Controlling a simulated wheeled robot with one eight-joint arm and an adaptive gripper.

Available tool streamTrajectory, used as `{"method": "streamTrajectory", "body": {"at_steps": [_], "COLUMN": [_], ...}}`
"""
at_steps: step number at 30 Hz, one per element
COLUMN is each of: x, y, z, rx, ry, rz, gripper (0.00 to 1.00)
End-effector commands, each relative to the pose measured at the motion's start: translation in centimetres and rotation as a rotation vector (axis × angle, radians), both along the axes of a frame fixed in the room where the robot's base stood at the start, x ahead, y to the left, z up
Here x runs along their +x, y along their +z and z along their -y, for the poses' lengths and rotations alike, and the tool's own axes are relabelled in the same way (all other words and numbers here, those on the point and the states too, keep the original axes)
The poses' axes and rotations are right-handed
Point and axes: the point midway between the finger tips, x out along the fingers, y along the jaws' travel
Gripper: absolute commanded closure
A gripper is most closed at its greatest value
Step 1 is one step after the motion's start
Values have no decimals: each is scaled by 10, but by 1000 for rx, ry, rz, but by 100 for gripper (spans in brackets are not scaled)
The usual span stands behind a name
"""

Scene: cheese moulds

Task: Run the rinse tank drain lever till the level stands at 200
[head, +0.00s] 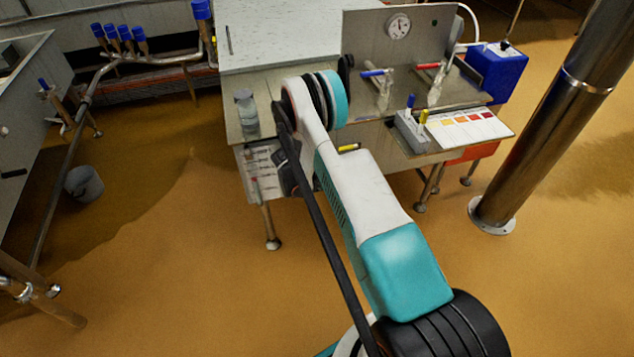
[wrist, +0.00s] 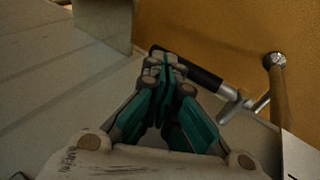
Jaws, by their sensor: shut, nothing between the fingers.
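My gripper (wrist: 162,62) is shut and empty in the wrist view, its teal-sided fingers together. A lever with a black grip (wrist: 198,76) and a bare metal shaft (wrist: 232,104) lies just beyond the fingertips, running down to the right. The fingertips overlap the grip's upper left end; I cannot tell whether they touch it. In the head view my arm hides the gripper and this lever. No scale marked 200 can be read. A round white dial (head: 398,26) on a steel panel is too small to read.
In the head view, red- (head: 428,66) and blue-handled (head: 373,73) fittings stand on the bench before the panel, with a blue box (head: 497,68) to the right. A jar (head: 246,110) stands left of my arm. A thick steel post (head: 545,120) rises at right. A metal pipe (wrist: 275,88) shows in the wrist view.

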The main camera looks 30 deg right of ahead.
Motion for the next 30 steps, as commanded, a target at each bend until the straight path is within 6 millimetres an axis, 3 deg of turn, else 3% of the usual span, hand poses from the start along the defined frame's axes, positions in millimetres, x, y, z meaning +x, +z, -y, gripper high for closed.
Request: {"method": "streamTrajectory", "body": {"at_steps": [14,30], "x": [0,-5], "y": [6,85], "z": [-3,-52], "rx": [0,0], "ry": [0,0], "rz": [1,0], "gripper": [100,100]}}
